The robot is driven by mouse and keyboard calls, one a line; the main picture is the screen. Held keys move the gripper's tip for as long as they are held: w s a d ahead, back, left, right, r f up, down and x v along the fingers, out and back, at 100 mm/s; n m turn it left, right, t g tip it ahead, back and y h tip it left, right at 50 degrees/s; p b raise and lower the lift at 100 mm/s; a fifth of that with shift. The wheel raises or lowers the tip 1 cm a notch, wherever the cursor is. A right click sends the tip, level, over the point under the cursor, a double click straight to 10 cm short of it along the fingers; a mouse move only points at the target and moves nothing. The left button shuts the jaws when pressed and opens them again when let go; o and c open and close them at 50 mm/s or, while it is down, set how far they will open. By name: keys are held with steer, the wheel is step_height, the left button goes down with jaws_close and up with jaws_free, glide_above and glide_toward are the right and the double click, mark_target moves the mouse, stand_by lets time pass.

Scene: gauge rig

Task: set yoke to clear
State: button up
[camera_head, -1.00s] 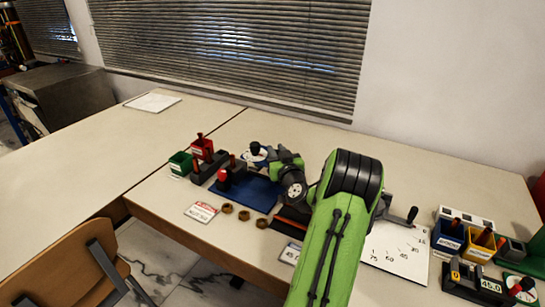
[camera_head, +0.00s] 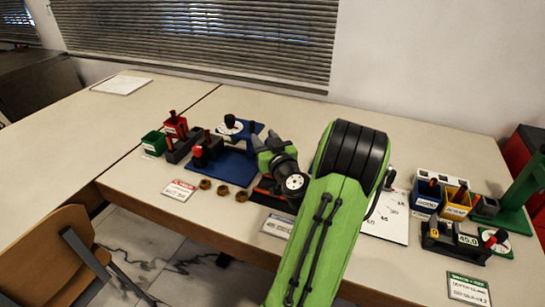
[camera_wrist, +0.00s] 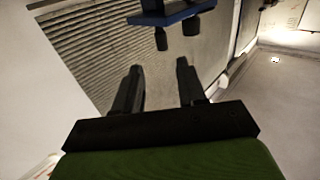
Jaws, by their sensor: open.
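I cannot tell for sure which part is the yoke. A blue fixture (camera_head: 228,168) on the bench carries a white dial with a black knob (camera_head: 231,121) at its back and a red knob (camera_head: 199,152) at its left. My gripper (camera_head: 264,146) is open and empty, just right of this fixture and partly in front of its right side. In the wrist view my open gripper (camera_wrist: 159,80) has nothing between its fingers. A blue part (camera_wrist: 172,14) with dark pegs shows beyond it at the top. Any marking for "clear" is too small to read.
Red (camera_head: 175,127) and green bins (camera_head: 154,143) stand left of the fixture. Brass nuts (camera_head: 223,191) and a red-white card (camera_head: 179,190) lie in front.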

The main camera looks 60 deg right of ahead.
steer(key=v, duration=0.6)
steer(key=shift+s, duration=0.3)
